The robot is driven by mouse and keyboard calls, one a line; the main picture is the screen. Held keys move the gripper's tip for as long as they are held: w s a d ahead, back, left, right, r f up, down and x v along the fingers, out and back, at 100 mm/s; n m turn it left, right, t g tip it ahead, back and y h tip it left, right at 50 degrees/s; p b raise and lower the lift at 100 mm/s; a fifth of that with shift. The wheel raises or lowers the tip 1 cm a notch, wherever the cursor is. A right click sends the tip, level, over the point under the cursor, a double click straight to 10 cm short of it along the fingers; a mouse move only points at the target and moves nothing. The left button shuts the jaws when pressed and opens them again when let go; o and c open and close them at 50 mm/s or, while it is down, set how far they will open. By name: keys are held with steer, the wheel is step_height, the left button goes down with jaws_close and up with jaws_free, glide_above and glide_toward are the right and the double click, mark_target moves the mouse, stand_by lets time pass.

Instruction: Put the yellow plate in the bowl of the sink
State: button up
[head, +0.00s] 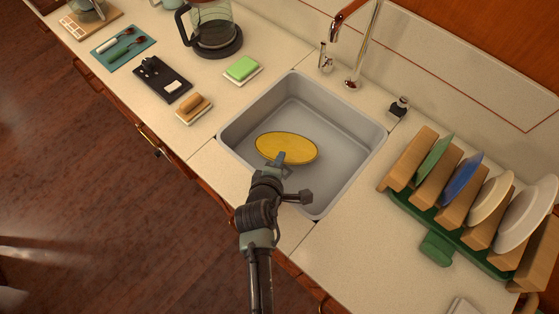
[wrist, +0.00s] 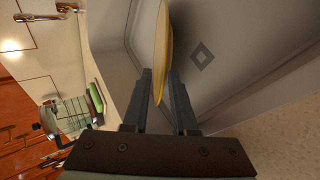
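The yellow plate (head: 286,148) is a flat yellow disc over the grey sink bowl (head: 355,155), within its rim in the head view. My gripper (head: 281,161) reaches over the sink's front edge to the plate's near rim. In the wrist view, the plate (wrist: 161,45) shows edge-on between the two dark fingertips of my gripper (wrist: 159,75), which appear shut on its rim. The plate is tilted relative to the sink floor. Whether its lower edge touches the floor cannot be told.
A faucet (head: 352,82) stands behind the sink. A green dish rack (head: 437,247) with several plates is on the right counter. A green sponge (head: 242,67), an orange-brown brush (head: 194,103) and a coffee pot (head: 213,25) are on the left. The sink around the plate is empty.

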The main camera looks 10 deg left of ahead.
steer(key=shift+r, duration=0.1)
steer(key=v, duration=1.2)
steer(key=shift+p, duration=0.4)
steer(key=w+d+r+m+t, duration=0.1)
steer(key=w+r+m+t, duration=0.25)
steer(key=r, duration=0.85)
steer(key=w+r+m+t+y, duration=0.1)
steer(key=w+r+m+t, duration=0.3)
steer(key=r, duration=0.8)
steer(key=w+d+r+m+t, duration=0.15)
steer(key=w+r, duration=0.45)
steer(key=r, duration=0.7)
steer(key=s+d+r+m+t, duration=0.1)
steer(key=s+r+m+t, duration=0.2)
steer(key=r, duration=1)
steer(key=s+d+r+m+t, duration=0.1)
steer(key=s+r+m+t, duration=0.3)
steer(key=s+r, duration=0.5)
step_height(320, 180, up, 6)
steer(key=shift+s+f+t, duration=0.2)
steer(key=shift+t, duration=0.4)
steer(key=shift+d, duration=0.1)
